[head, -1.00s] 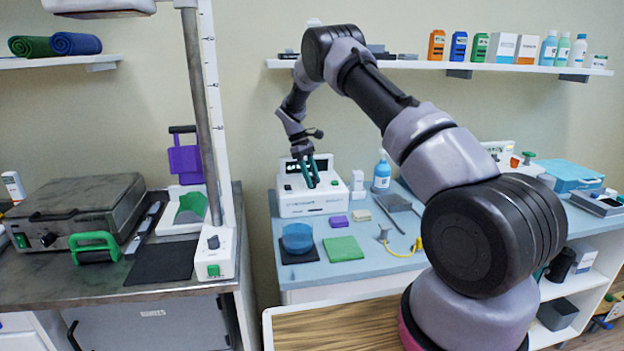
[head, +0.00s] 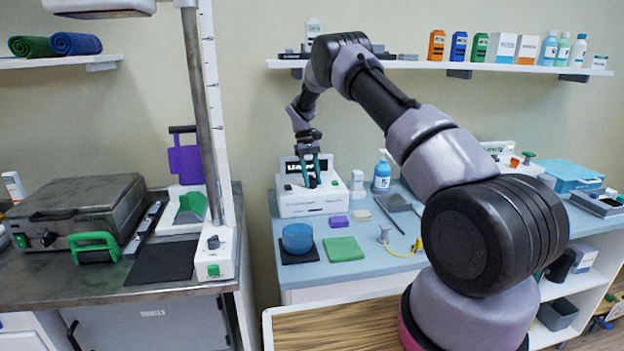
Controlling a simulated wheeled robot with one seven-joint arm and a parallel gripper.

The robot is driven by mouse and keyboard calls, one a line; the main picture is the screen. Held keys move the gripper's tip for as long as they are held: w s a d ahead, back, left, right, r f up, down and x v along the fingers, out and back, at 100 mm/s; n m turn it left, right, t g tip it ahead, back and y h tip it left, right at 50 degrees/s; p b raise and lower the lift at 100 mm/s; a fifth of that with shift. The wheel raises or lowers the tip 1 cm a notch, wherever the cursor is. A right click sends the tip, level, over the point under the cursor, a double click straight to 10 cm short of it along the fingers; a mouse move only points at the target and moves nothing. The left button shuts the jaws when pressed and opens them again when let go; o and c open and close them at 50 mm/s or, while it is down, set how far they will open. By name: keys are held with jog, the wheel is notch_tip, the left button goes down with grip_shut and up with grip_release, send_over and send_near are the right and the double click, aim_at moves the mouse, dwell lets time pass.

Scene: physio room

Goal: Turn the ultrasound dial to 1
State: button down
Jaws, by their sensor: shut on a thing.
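The ultrasound unit (head: 302,204) is a white box with a dark display at its back, standing on the blue-topped table below the wall shelf. My gripper (head: 312,185) points down at the unit's top panel, with its two greenish fingers close together around a small dark dial there. The fingers hide most of the dial, so its pointer and marks cannot be read.
A tall metal post (head: 203,110) rises at the left.

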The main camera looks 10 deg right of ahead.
jog(key=shift+c, duration=2.3)
grip_release()
